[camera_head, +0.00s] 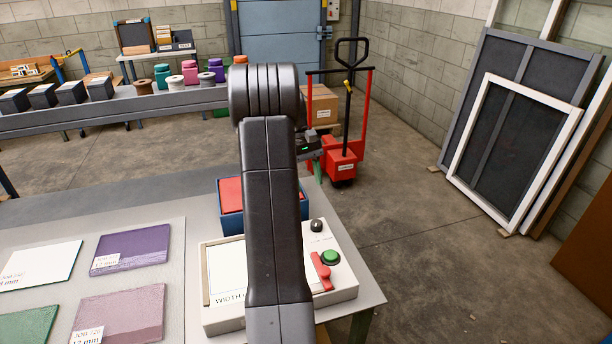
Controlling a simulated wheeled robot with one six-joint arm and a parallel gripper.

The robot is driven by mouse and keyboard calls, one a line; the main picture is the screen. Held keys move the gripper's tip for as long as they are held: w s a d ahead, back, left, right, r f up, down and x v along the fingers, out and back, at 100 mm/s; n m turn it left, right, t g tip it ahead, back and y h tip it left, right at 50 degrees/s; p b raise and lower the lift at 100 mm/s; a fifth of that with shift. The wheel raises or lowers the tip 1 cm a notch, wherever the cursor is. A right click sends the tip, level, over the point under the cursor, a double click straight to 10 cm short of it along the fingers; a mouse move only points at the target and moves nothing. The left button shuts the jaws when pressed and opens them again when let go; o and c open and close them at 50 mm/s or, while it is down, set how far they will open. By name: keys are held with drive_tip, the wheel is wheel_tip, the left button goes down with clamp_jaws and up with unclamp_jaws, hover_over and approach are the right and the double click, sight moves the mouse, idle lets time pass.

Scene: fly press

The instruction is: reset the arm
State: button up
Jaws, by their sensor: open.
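My arm rises through the middle of the head view, bent at a dark elbow high in the picture. Most of the wrist and forearm is hidden behind the elbow. The gripper appears in front of the red pallet truck (342,166) in the picture, in the air and apart from the table.
Below my arm, the grey table (120,202) holds a control box (341,286) with a green button (330,257) and red lever (321,272), a blue bin (232,222) and coloured panels (131,249). Framed screens (515,150) lean at right. Floor between is clear.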

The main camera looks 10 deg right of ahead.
sight(316, 222)
drive_tip(key=shift+v, duration=0.95)
drive_tip(key=shift+f, duration=0.15)
drive_tip(key=p+x, duration=0.1)
drive_tip(key=x, duration=1.2)
drive_tip(key=shift+s+d+f+p, duration=0.1)
drive_tip(key=shift+s+f+p, duration=0.1)
drive_tip(key=shift+f+p, duration=0.15)
